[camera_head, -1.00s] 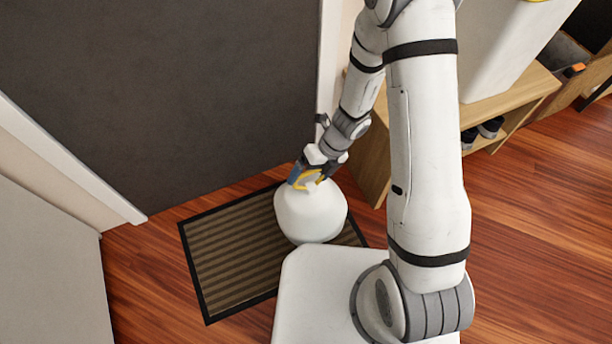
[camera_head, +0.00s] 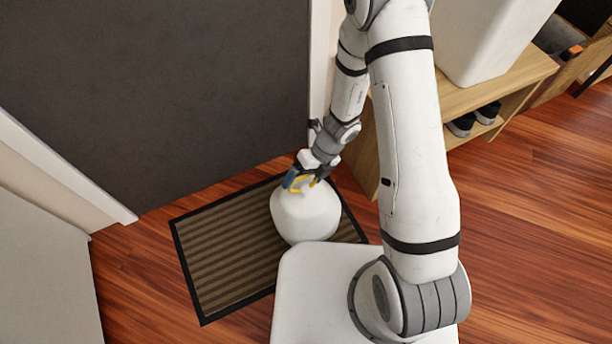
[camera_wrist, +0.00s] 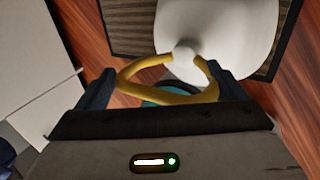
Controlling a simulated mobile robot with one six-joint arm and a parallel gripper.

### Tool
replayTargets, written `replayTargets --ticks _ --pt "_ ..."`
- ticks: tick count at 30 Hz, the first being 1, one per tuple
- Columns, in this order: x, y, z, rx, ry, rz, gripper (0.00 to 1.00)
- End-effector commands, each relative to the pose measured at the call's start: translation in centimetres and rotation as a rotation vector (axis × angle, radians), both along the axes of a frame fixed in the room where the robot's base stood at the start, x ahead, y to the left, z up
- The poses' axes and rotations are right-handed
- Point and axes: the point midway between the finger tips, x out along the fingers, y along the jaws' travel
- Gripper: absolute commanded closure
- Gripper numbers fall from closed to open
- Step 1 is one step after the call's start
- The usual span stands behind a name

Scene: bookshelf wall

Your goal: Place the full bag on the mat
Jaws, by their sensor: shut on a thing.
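The full bag (camera_head: 306,213) is white and rounded, with a yellow handle loop (camera_wrist: 140,68) at its top. My gripper (camera_head: 306,177) is shut on the bag at the yellow loop, with the bag below it. The mat (camera_head: 225,257) is ribbed brown with a black border and lies on the wooden floor. In the head view the bag appears over the right part of the mat; whether it touches the mat cannot be told. The wrist view also shows the bag (camera_wrist: 225,35) in front of my gripper (camera_wrist: 160,90), with mat on both sides of it.
A dark grey door (camera_head: 170,90) with a white frame stands behind the mat. A wooden shoe bench (camera_head: 470,100) with shoes (camera_head: 475,118) stands right of my arm and carries a white bin (camera_head: 490,35). A pale panel (camera_head: 45,270) stands at left. Floor at right is clear.

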Motion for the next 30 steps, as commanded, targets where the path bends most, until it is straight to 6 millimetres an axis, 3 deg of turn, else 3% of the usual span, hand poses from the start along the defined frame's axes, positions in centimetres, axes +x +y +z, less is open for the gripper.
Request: replayTargets --ticks 4,14,24,30 --pt "0.0 0.0 0.0 0.000 0.001 0.000 0.00" --pt "0.1 -0.2 0.9 0.000 0.000 0.000 0.00" --pt "1.8 -2.8 7.1 0.000 -0.002 0.000 0.00" --pt "2.6 -4.2 9.8 -0.001 -0.001 0.001 0.00"
